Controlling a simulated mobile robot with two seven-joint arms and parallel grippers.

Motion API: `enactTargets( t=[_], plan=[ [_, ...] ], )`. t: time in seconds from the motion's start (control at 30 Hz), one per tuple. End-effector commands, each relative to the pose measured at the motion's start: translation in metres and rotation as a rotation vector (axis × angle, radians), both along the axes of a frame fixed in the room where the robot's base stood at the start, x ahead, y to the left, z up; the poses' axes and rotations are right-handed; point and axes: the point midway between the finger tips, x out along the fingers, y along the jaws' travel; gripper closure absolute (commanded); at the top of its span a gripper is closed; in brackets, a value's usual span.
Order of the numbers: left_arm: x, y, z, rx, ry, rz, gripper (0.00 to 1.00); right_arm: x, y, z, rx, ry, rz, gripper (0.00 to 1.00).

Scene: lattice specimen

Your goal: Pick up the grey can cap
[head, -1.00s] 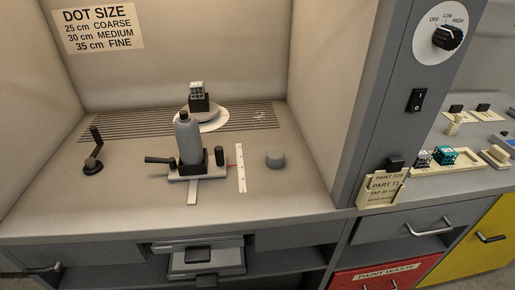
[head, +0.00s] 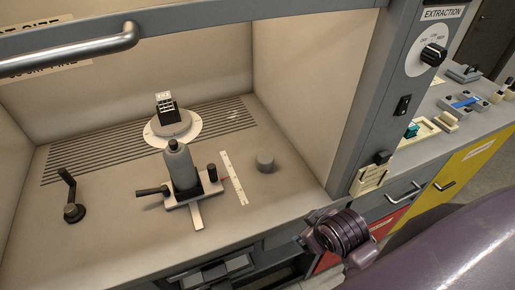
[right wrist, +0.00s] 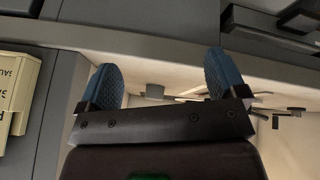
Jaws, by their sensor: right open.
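The grey can cap (head: 265,162) is a short grey cylinder standing on the booth floor, right of the white ruler strip. A grey spray can (head: 180,165) stands upright in a holder left of it. My right gripper (right wrist: 161,78) is open and empty, with two blue fingertips wide apart. A small grey cylinder (right wrist: 155,91), probably the cap, shows between and beyond them. In the head view my right arm enters at the lower right, outside the booth front; its fingertips cannot be made out there. My left gripper is not in view.
A raised sash with a handle (head: 70,50) crosses the upper left. The booth's right post (head: 365,115) stands between the cap and the side bench. A turntable (head: 172,130) with a small lattice block is behind the can. The floor around the cap is clear.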

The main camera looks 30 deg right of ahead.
Motion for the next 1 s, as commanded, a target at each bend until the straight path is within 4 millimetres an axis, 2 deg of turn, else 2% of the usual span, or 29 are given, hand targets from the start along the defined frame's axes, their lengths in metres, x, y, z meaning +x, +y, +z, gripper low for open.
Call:
enactTargets(
  t=[0.03, 0.1, 0.27, 0.57, 0.8, 1.0],
  plan=[
    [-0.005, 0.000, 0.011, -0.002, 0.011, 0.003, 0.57, 0.007, 0.001, 0.020, -0.044, 0.045, 0.070, 0.10],
    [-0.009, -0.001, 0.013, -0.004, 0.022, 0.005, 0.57, 0.016, 0.002, 0.028, -0.114, 0.112, 0.191, 0.10],
    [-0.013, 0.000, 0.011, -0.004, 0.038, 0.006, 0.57, 0.046, 0.004, 0.035, -0.259, 0.210, 0.476, 0.10],
    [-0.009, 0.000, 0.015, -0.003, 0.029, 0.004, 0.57, 0.118, 0.011, 0.046, -0.521, 0.329, 1.016, 0.10],
    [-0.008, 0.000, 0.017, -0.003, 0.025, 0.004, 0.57, 0.179, 0.019, 0.065, -0.721, 0.414, 1.445, 0.10],
    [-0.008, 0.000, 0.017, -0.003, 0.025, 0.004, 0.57, 0.216, 0.025, 0.082, -0.840, 0.479, 1.724, 0.10]
  ],
)
